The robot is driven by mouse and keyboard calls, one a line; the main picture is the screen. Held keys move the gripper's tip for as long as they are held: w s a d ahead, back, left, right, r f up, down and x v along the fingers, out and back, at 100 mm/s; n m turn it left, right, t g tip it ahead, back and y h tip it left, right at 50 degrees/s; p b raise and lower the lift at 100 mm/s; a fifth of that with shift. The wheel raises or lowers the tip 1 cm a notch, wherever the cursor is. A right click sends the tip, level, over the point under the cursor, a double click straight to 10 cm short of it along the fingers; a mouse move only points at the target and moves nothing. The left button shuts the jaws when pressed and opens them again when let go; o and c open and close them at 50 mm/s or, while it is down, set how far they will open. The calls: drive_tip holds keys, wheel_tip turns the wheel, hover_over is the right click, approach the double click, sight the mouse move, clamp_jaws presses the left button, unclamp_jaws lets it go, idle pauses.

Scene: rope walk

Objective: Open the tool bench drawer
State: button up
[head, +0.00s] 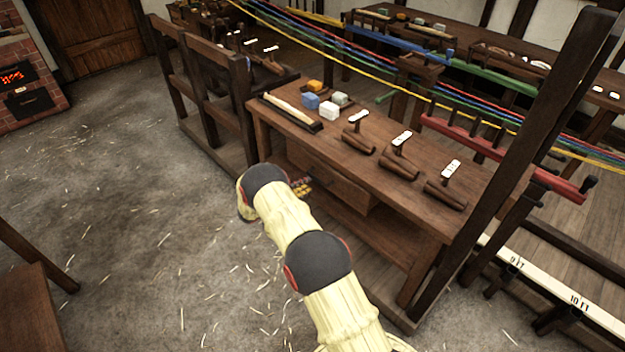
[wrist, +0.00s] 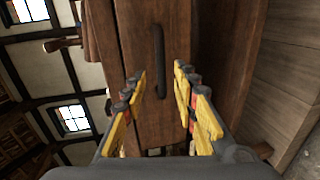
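The tool bench (head: 385,150) is dark wood, in the middle of the head view. Its drawer (head: 340,186) is below the bench top, and its front also fills the middle of the wrist view (wrist: 138,40). A dark, slim bar handle (wrist: 159,62) is on the drawer front. My gripper (wrist: 160,75) is open, and the handle lies ahead in the gap between its yellow fingers. I see no finger closed on it, and cannot tell the remaining distance. In the head view my gripper (head: 302,187) is beside the drawer front, partly hidden by my arm.
On the bench top are several colored blocks (head: 328,108), a tray (head: 290,112) and several tools with white tags (head: 402,138). A lower shelf (head: 365,235) is beneath the drawer. A thick post (head: 510,150) stands at the bench's right end. The floor (head: 130,230) at left is open.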

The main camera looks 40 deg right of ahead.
sight(317, 178)
drive_tip(key=shift+b+x, duration=1.3)
drive_tip(key=shift+x, duration=2.6)
drive_tip(key=shift+f, duration=0.1)
drive_tip(key=shift+c, duration=1.4)
drive_tip(key=c, duration=0.4)
clamp_jaws()
